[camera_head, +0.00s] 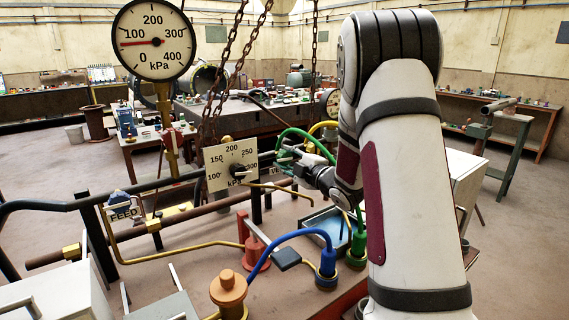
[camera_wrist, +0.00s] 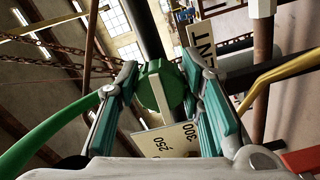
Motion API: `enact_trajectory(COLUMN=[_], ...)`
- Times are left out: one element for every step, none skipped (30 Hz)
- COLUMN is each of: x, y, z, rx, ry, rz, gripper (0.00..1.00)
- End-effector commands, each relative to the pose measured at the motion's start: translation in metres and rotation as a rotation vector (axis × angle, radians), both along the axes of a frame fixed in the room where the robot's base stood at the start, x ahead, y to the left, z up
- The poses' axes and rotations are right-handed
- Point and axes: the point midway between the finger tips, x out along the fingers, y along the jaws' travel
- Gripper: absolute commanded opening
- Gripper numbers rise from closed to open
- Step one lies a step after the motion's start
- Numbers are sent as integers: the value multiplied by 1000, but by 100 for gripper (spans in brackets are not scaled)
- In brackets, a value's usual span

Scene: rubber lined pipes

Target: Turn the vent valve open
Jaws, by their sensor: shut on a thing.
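The vent valve shows in the wrist view as a green faceted knob (camera_wrist: 160,88) with a pale bar across its face. The knob sits between the two teal-padded fingers of my gripper (camera_wrist: 160,72), which is shut on it. A VENT sign (camera_wrist: 203,50) is just right of the knob. In the head view my gripper (camera_head: 288,158) reaches to the pipework right of the square dial plate (camera_head: 231,164). The knob is mostly hidden there, and the VENT sign (camera_head: 276,171) is partly covered by my arm.
A round kPa gauge (camera_head: 152,41) stands at upper left, its needle near 100. Hanging chains (camera_head: 236,55), a yellow pipe (camera_wrist: 280,80) and a green hose (camera_wrist: 58,135) run close to my gripper. A blue hose (camera_head: 290,238) curves in front.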

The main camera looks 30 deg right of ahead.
Motion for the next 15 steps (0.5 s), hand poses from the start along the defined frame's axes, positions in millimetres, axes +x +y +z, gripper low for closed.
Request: enact_trajectory(x=[1,1,1,1,1,1,1,1,1,1,1,1,1,0,0], y=[0,0,0,0,0,0,0,0,0,0,0,0,0,0,0], z=[-1,-1,0,0,0,0,0,0,0,0,1,1,1,1,1], rx=[-19,-31,-45,-53,-60,-70,-76,-81,-86,-88,-91,-93,-94,-95,-95], ry=[-2,-2,-3,-3,-3,-4,-4,-4,-3,-3,-3,-3,-4,-4,-4], rz=[1,1,1,1,1,1,1,1,1,1,1,1,1,1,1], gripper=[7,7,7,7,7,7,7,7,7,7,7,7,7,7,7])
